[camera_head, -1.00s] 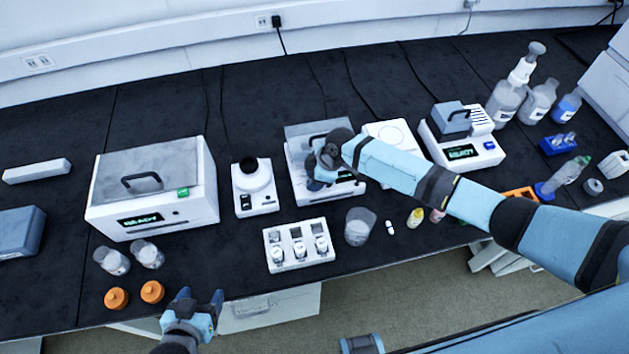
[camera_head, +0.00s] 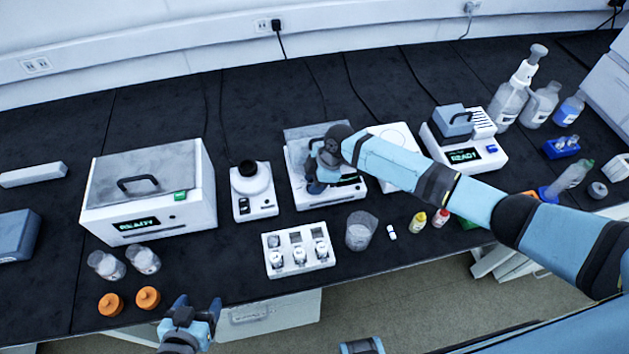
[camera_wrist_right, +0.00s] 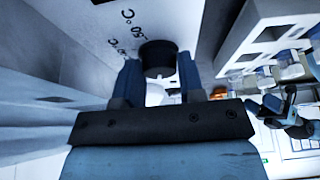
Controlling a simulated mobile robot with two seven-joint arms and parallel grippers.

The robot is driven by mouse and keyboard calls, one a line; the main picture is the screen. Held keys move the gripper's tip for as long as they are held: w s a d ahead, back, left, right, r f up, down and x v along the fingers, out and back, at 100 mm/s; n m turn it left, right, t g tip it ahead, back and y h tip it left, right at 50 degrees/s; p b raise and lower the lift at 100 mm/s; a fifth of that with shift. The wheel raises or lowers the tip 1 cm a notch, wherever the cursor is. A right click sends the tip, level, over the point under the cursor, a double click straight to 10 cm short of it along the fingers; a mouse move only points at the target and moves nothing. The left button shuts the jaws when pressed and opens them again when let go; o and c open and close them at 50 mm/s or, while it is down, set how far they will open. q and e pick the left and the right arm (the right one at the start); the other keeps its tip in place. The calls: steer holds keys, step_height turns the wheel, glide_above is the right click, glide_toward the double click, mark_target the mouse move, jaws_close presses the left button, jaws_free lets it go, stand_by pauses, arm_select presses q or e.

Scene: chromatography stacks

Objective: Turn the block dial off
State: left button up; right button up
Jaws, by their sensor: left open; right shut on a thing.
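The block heater (camera_head: 301,199) is the white unit at the middle of the bench, with a clear-looking lid on top. Its dial (camera_wrist_right: 158,52) is a black round knob on the white front face, beside printed °C marks, in the right wrist view. My right gripper (camera_wrist_right: 158,78) is shut on the dial, one finger on each side. In the head view my right gripper (camera_head: 317,184) is at the front of the unit and hides the dial. The dial's exact setting cannot be read. My left gripper (camera_head: 194,307) is open and empty near the bench's front edge.
A vial rack (camera_head: 291,268) and a beaker (camera_head: 360,232) stand in front of the unit. A small white device (camera_head: 257,205) is to its left, a larger READY box (camera_head: 150,190) further left. Another READY unit (camera_head: 462,142) is to the right.

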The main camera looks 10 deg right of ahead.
steer(key=o, duration=0.9)
steer(key=b+v, duration=0.1)
steer(key=v, duration=1.3)
steer(key=shift+f, duration=0.1)
steer(key=shift+f, duration=0.1)
